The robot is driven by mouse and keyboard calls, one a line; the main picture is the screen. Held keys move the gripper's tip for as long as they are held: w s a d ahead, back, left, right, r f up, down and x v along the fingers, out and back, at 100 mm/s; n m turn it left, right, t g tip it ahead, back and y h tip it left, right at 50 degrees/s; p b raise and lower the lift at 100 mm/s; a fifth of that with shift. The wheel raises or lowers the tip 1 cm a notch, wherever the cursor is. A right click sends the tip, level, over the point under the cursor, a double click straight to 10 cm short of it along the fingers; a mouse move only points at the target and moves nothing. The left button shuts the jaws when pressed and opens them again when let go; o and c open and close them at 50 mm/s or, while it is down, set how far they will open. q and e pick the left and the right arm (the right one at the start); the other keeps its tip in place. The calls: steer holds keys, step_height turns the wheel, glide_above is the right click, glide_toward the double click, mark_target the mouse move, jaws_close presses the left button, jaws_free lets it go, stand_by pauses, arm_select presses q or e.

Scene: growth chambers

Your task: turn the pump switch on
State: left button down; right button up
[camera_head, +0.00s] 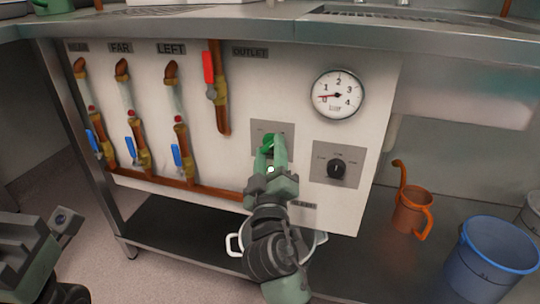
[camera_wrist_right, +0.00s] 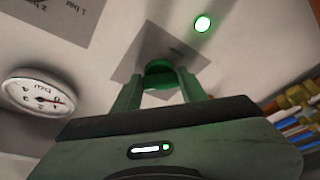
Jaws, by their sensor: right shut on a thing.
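The pump switch is a green knob (camera_head: 268,143) on a grey plate (camera_head: 287,130) in the white panel. In the right wrist view the knob (camera_wrist_right: 158,68) sits between my two green fingers. My right gripper (camera_head: 270,158) is shut on the knob, reaching up to it from below. The fingers hide part of the knob and plate, and I cannot read its marks. A round lamp (camera_wrist_right: 203,24) near the plate glows greenish white.
A pressure gauge (camera_head: 337,95) has its red needle near 0. A black dial (camera_head: 336,168) sits right of the switch. Several pipes with blue-handled valves (camera_head: 133,150) and a red-handled outlet valve (camera_head: 209,68) are at left. An orange watering can (camera_head: 411,211) and blue bucket (camera_head: 490,262) stand at right.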

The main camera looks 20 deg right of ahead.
steer(key=shift+f, duration=0.15)
steer(key=o, duration=1.4)
steer(key=shift+c, duration=0.2)
steer(key=v, duration=0.7)
steer(key=shift+s+a, duration=0.15)
steer(key=shift+s, duration=0.25)
